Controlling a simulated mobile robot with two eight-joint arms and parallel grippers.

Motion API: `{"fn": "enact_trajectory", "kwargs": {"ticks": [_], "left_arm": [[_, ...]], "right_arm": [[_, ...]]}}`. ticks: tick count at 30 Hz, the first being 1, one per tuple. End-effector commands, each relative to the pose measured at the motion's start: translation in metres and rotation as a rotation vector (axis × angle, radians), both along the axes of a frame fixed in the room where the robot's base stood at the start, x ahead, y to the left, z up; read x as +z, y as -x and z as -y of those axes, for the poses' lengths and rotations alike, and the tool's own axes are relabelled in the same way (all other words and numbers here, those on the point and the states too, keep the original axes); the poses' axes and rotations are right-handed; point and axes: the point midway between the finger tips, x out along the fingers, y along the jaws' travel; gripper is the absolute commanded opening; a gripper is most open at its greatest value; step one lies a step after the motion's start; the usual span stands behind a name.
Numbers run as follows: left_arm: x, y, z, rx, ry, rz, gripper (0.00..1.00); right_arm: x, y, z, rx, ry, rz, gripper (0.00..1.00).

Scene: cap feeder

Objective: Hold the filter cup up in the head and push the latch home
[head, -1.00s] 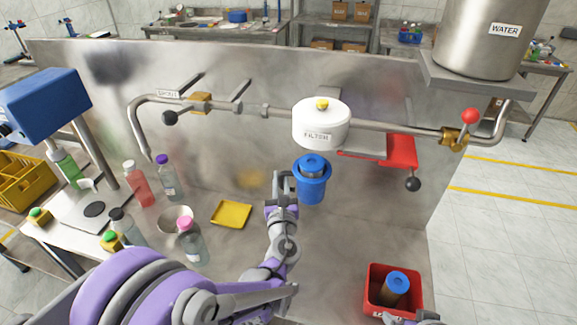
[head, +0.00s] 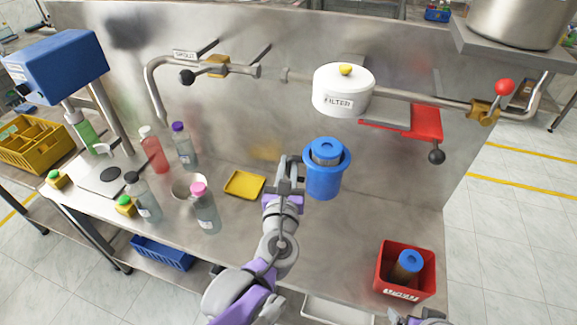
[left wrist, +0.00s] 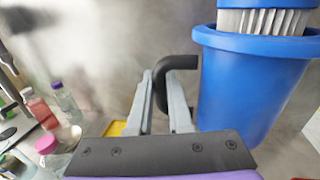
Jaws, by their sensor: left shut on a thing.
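The blue filter cup (head: 323,182) is upright in the air, with a pleated filter (head: 326,152) with a blue top standing in it. My left gripper (head: 290,172) is shut on the cup's black handle; the left wrist view shows the handle (left wrist: 180,62) between the fingers and the cup (left wrist: 250,90) to the right. The white filter head (head: 343,92) is on the pipe above and slightly right of the cup, with a visible gap. The red latch (head: 427,122), with a black ball knob (head: 436,157), is right of the head. My right gripper (head: 425,319) barely shows at the bottom edge; its jaws are unclear.
A red bin (head: 403,283) holding a brown cartridge with a blue top (head: 408,264) stands at the counter's right. A yellow tray (head: 244,185) and several bottles are left of my left gripper. A red-knobbed valve (head: 505,87) is at the right. The steel panel (head: 240,120) stands behind.

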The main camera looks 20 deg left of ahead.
Motion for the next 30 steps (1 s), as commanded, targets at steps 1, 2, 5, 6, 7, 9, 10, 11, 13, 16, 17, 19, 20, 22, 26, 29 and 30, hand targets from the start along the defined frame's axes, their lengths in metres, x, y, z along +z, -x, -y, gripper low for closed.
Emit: {"fn": "enact_trajectory", "kwargs": {"ticks": [1,2,5,6,7,9,10,11,13,16,17,19,20,22,26,29,30], "left_arm": [[0.000,-0.003,0.000,0.001,0.000,0.000,0.00],[0.000,-0.005,0.000,0.001,0.000,0.000,0.00],[0.001,-0.011,0.000,0.001,0.000,0.000,0.00],[0.001,-0.014,0.000,0.001,0.001,0.000,0.00],[0.001,-0.015,0.000,0.001,0.001,-0.001,0.00],[0.001,-0.020,-0.001,0.001,0.001,-0.001,0.00],[0.001,-0.022,-0.001,0.001,0.001,-0.001,0.00],[0.002,-0.023,0.000,0.001,0.001,0.000,0.00],[0.002,-0.028,0.000,0.001,0.001,0.000,0.00],[0.003,-0.034,0.000,0.001,0.000,0.000,0.00],[0.003,-0.035,0.000,0.001,0.000,0.000,0.00],[0.003,-0.040,0.000,0.001,0.000,0.000,0.00],[0.003,-0.042,0.000,0.001,0.000,0.000,0.00],[0.004,-0.046,0.000,0.001,0.000,0.000,0.00],[0.004,-0.053,0.000,0.001,0.000,0.000,0.00],[0.005,-0.059,0.000,0.001,0.001,0.000,0.00],[0.005,-0.062,0.000,0.001,0.001,0.000,0.00]], "right_arm": [[-0.001,0.000,0.000,0.000,0.000,-0.001,1.00],[-0.001,0.001,0.000,0.000,0.000,-0.001,1.00],[-0.003,0.001,0.000,0.000,0.000,-0.002,1.00],[-0.003,0.001,0.000,0.000,0.000,-0.003,1.00],[-0.004,0.002,0.000,0.000,0.000,-0.003,1.00],[-0.004,0.002,0.000,0.000,0.000,-0.004,1.00],[-0.005,0.002,0.000,0.000,0.000,-0.004,1.00],[-0.005,0.002,0.000,0.000,0.000,-0.004,1.00],[-0.005,0.002,0.000,0.000,0.000,-0.005,1.00],[-0.006,0.003,0.000,0.000,0.000,-0.005,1.00],[-0.006,0.003,0.000,0.000,0.000,-0.006,1.00],[-0.007,0.003,0.000,0.000,0.000,-0.006,1.00],[-0.007,0.003,0.000,0.000,0.000,-0.006,1.00],[-0.008,0.004,0.000,0.000,0.000,-0.007,1.00],[-0.009,0.004,0.000,0.000,0.000,-0.007,1.00],[-0.009,0.004,0.000,0.000,0.000,-0.008,1.00],[-0.009,0.004,0.000,0.000,0.000,-0.008,1.00]]}}
